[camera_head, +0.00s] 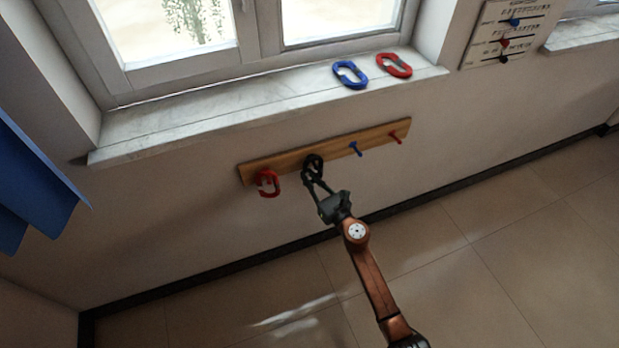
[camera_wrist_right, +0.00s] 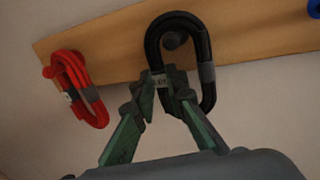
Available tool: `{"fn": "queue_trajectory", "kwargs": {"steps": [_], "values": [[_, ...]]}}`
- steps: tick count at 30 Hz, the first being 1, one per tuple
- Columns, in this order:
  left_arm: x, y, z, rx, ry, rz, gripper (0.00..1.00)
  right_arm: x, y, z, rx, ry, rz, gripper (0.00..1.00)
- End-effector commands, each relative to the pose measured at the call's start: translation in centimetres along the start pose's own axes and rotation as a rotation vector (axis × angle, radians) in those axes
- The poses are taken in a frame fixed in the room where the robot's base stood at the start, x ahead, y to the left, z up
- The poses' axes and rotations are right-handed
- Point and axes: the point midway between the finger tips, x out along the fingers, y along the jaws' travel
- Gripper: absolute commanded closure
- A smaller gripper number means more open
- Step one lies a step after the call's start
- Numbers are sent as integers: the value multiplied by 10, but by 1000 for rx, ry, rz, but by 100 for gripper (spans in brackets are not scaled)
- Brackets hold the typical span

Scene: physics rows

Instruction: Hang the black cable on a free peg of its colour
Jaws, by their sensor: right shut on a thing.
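The black cable (camera_head: 313,163) is a coiled loop at the wooden peg board (camera_head: 290,157) on the wall below the window. In the right wrist view the black cable (camera_wrist_right: 208,47) hangs in front of the board, with a dark peg (camera_wrist_right: 175,41) showing inside its loop. My right gripper (camera_head: 311,181) is shut on the lower part of the loop; its fingers also show in the right wrist view (camera_wrist_right: 165,85). Whether the cable's weight rests on the peg I cannot tell. My left gripper is not in view.
A red cable (camera_head: 268,184) hangs on the board's left peg. A blue peg (camera_head: 355,149) and a red peg (camera_head: 395,137) to the right are bare. A blue cable (camera_head: 350,75) and another red cable (camera_head: 394,66) lie on the windowsill (camera_head: 200,122). A blue curtain (camera_head: 30,185) hangs at left.

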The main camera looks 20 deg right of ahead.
Motion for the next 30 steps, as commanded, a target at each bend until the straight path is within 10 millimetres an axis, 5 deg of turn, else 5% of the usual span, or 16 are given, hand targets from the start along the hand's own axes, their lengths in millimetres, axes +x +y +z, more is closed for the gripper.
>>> {"fn": "queue_trajectory", "kwargs": {"steps": [13,14,22,30], "values": [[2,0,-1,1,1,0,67,0,0,1,-1,-1,0,100],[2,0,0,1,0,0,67,0,0,0,-1,-1,0,86],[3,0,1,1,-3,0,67,0,0,0,-1,0,0,68],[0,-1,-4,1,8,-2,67,-1,0,0,-1,1,0,67]]}}
